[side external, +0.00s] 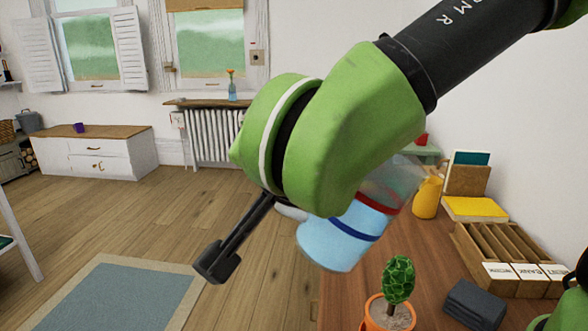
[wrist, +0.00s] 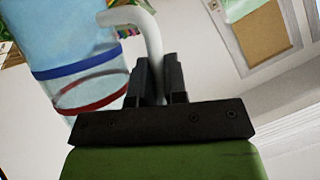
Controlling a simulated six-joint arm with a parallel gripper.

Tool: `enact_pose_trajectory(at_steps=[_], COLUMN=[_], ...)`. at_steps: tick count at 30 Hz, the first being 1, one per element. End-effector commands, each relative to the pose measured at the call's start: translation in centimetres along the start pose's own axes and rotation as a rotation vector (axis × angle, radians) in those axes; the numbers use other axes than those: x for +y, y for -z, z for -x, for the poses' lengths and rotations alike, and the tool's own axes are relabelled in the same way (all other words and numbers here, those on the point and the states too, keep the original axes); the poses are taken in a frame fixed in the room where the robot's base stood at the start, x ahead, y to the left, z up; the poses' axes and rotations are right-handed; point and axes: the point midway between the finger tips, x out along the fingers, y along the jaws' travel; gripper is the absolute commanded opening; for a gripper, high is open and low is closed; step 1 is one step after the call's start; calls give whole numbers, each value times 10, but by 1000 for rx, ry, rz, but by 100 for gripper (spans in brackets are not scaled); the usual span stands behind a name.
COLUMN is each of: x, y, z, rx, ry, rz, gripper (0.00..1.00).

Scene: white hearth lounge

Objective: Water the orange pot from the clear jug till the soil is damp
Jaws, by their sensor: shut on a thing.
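The clear jug (side external: 340,235) has a blue band, a red band and light blue water inside. It hangs above the table, its top leaning right in the side view. My gripper (wrist: 161,75) is shut on the jug's pale curved handle (wrist: 148,30); in the side view my green wrist hides the fingers. The jug also shows at upper left in the wrist view (wrist: 75,45). The orange pot (side external: 376,322) stands below and right of the jug, holding a green cactus-like plant (side external: 398,278) and pale grey soil (side external: 388,311). No water stream shows.
On the wooden table (side external: 345,295) a dark grey block (side external: 473,304) and a wooden sorter (side external: 505,245) with labelled slots stand right of the pot. A yellow pitcher (side external: 427,195) and a yellow book (side external: 475,208) are farther back. The table left of the pot looks clear.

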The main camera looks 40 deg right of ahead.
Motion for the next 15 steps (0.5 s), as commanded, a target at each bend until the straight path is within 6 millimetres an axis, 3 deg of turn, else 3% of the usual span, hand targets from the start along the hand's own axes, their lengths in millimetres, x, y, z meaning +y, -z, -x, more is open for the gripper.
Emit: enact_pose_trajectory(at_steps=[15], x=[9], y=[-9], z=[-6], rx=[-20], ry=[42], rz=[-96], gripper=[0])
